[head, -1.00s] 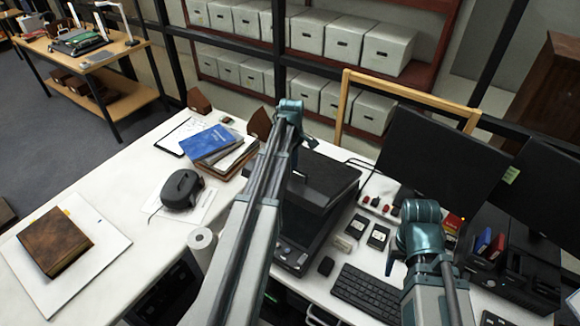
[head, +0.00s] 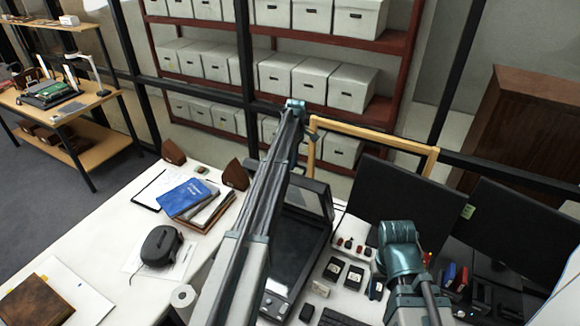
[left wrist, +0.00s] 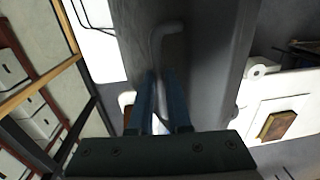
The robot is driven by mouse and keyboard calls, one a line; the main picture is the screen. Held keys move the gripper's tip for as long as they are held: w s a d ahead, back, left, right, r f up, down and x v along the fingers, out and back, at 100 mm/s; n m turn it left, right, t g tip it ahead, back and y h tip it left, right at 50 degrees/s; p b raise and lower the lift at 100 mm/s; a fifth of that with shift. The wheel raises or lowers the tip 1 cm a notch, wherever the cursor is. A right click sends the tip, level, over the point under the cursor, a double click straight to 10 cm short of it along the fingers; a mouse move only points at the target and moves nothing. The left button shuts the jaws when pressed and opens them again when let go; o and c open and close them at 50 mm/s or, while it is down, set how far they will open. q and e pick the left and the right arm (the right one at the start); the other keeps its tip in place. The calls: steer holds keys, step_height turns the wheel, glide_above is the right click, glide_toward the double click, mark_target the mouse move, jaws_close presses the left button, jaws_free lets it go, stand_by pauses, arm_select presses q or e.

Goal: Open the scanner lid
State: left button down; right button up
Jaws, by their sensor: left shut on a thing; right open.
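The black scanner (head: 290,258) stands on the white desk, partly behind my left arm. Its lid (head: 310,194) is raised at the back, and the dark bed below it is exposed. In the left wrist view the lid is the large dark panel (left wrist: 215,60), with a curved grey handle (left wrist: 168,30) on it. My left gripper (left wrist: 162,80) is shut on this handle, its blue fingers on either side of it.
Monitors (head: 405,208) stand right of the scanner, with a wooden frame (head: 375,140) behind. Cartridges (head: 333,268) lie beside it. Blue book (head: 186,197), folders and a black device (head: 160,247) lie to the left. Shelves of boxes (head: 290,75) fill the back.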

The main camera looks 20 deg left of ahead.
arm_select(q)
steer(key=shift+w+d, duration=0.1)
steer(key=shift+w, duration=0.35)
arm_select(e)
steer(key=shift+w, duration=0.15)
arm_select(q)
steer(key=c, duration=1.2)
jaws_free()
steer(key=o, duration=0.3)
steer(key=shift+w+f, duration=0.1)
steer(key=shift+o, duration=0.2)
arm_select(e)
steer(key=shift+w, duration=0.1)
